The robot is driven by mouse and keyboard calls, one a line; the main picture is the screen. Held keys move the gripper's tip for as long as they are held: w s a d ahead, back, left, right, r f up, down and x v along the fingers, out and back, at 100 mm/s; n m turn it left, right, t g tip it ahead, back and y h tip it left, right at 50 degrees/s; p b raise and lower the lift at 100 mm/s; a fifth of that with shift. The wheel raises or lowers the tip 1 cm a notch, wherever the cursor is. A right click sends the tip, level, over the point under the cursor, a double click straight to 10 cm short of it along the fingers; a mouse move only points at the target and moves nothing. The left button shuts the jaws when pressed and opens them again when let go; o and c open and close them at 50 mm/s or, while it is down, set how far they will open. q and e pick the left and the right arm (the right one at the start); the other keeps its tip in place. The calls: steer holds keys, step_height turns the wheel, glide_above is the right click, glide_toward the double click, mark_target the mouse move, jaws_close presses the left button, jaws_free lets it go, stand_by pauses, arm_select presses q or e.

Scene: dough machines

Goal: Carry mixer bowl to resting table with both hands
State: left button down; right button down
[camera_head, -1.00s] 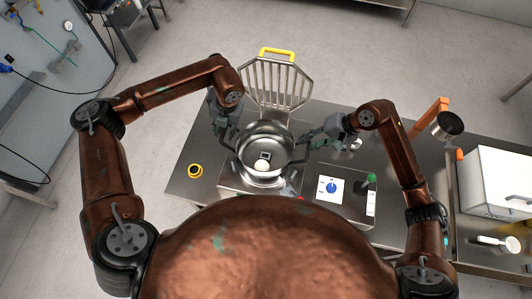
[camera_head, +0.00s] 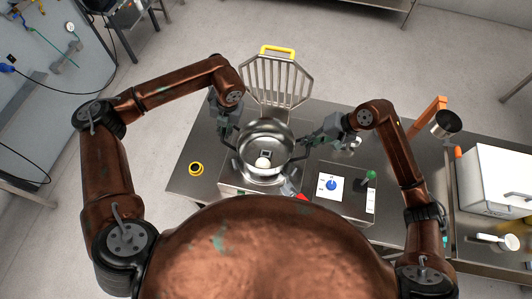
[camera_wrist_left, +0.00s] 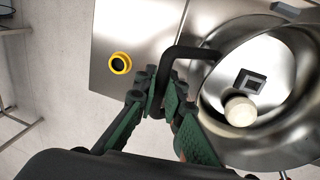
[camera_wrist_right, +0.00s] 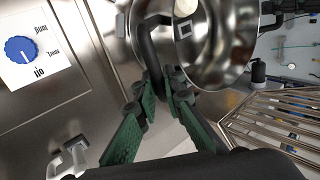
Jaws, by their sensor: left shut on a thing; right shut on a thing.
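The steel mixer bowl (camera_head: 266,140) is at the mixer in the middle of the steel table, with a pale round ball (camera_head: 262,163) of dough inside. My left gripper (camera_head: 226,136) is shut on the bowl's dark left handle, which shows in the left wrist view (camera_wrist_left: 178,62). My right gripper (camera_head: 308,142) is shut on the opposite handle, seen in the right wrist view (camera_wrist_right: 150,50). The bowl looks roughly level. How far it stands above the mixer base is hard to tell. I cannot tell which surface is the resting table.
The raised wire guard (camera_head: 276,82) with a yellow handle stands behind the bowl. A control panel (camera_head: 331,187) with a blue knob and a green-topped lever (camera_head: 370,176) lie to the right. A yellow-ringed button (camera_head: 196,169) is on the left. A white box (camera_head: 492,180) stands far right.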

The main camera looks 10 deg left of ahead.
arm_select(q)
steer(key=shift+a, duration=0.1)
arm_select(e)
steer(key=shift+w+d, duration=0.1)
steer(key=shift+w, duration=0.05)
steer(key=shift+r, duration=0.1)
arm_select(q)
steer(key=shift+r, duration=0.1)
